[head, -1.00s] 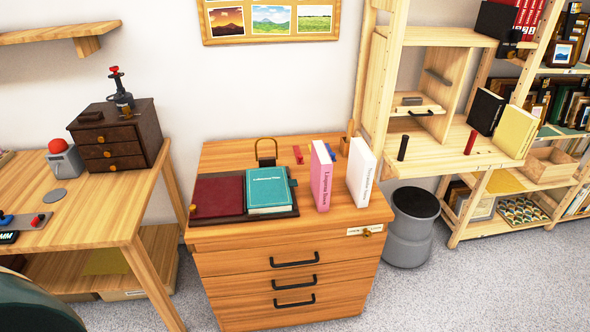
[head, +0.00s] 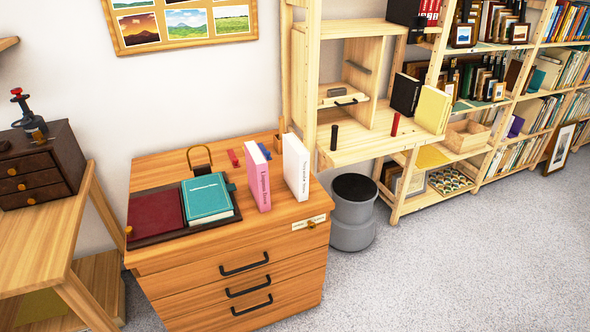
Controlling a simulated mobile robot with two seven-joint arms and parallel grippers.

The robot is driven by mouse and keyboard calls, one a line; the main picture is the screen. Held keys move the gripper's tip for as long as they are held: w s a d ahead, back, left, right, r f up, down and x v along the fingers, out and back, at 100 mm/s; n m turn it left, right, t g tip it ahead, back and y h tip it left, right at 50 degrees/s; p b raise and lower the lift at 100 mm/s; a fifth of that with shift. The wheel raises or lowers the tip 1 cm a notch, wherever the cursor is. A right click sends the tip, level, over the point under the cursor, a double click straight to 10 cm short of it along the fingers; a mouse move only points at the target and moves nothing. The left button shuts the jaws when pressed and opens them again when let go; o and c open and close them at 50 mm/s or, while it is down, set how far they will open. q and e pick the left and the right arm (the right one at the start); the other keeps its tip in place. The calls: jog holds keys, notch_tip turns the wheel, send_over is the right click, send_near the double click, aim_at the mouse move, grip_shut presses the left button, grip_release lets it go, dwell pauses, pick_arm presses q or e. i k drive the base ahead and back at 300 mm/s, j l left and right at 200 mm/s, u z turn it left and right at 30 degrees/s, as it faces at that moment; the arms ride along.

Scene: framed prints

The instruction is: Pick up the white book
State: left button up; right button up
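The white book (head: 297,166) stands upright on top of the wooden drawer cabinet (head: 275,222), near its right side. A pink book (head: 257,177) stands upright just to its left, with a small gap between them. Both spines face me. Neither of my grippers shows in the head view.
A teal book (head: 206,198) and a dark red book (head: 155,214) lie on a dark tray left of the pink book. A grey bin (head: 353,225) stands right of the cabinet, beside wooden shelving (head: 345,152). A wooden table (head: 40,235) is at left. Carpet at right is clear.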

aim_at(296, 156)
jog(key=i+l+u, duration=0.15)
jog(key=u, duration=0.3)
jog(key=i+l+u, duration=0.1)
jog(key=l+u, duration=0.35)
jog(key=i+l+u, duration=0.2)
jog(key=l, duration=0.25)
jog(key=l+u, duration=0.2)
jog(key=l, duration=0.25)
jog(key=i+l, duration=0.1)
jog(key=l, duration=0.45)
jog(key=i+l+u, duration=0.1)
jog(key=l, duration=0.45)
